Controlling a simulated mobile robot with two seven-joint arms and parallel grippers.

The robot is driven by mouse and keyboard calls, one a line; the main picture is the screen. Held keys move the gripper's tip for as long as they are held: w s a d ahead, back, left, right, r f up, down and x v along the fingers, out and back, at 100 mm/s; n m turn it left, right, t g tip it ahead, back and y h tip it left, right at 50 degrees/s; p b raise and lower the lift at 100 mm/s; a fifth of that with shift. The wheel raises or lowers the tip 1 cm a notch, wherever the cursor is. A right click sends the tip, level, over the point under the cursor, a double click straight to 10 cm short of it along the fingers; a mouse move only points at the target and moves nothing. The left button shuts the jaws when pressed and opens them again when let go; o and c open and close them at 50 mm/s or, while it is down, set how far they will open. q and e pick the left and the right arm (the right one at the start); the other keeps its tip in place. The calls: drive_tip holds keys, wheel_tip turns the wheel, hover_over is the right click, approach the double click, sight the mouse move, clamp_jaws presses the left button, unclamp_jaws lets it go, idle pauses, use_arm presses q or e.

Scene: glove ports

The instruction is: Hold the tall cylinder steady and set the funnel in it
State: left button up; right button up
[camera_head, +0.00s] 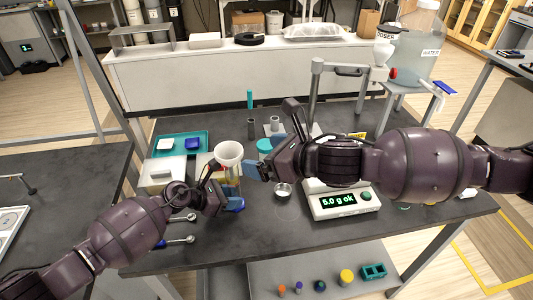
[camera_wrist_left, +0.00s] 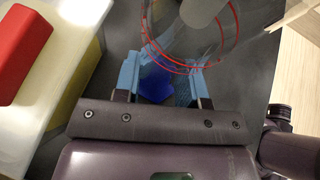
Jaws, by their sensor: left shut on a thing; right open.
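The tall clear cylinder (camera_head: 232,181) stands upright on the dark bench; its red rings and blue foot show in the left wrist view (camera_wrist_left: 150,50). My left gripper (camera_head: 226,199) is shut on the cylinder low down, with its light-blue fingers (camera_wrist_left: 166,76) on either side. The white funnel (camera_head: 229,153) is at the cylinder's top, mouth up, and a pale stem shows inside the cylinder in the left wrist view. Its exact seating is hard to tell. My right gripper (camera_head: 267,158) is open, just right of the funnel and apart from it.
A balance reading "5.0 g ok" (camera_head: 345,203) stands to the right, with a small metal cup (camera_head: 283,190) beside it. A teal tray (camera_head: 181,144) and a pale box (camera_head: 160,174) are at the left. Blue-ended spoons (camera_head: 180,240) lie near the left forearm.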

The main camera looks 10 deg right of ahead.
idle(0.3)
use_arm(q)
drive_tip(key=o, duration=0.8)
drive_tip(key=shift+a, duration=0.1)
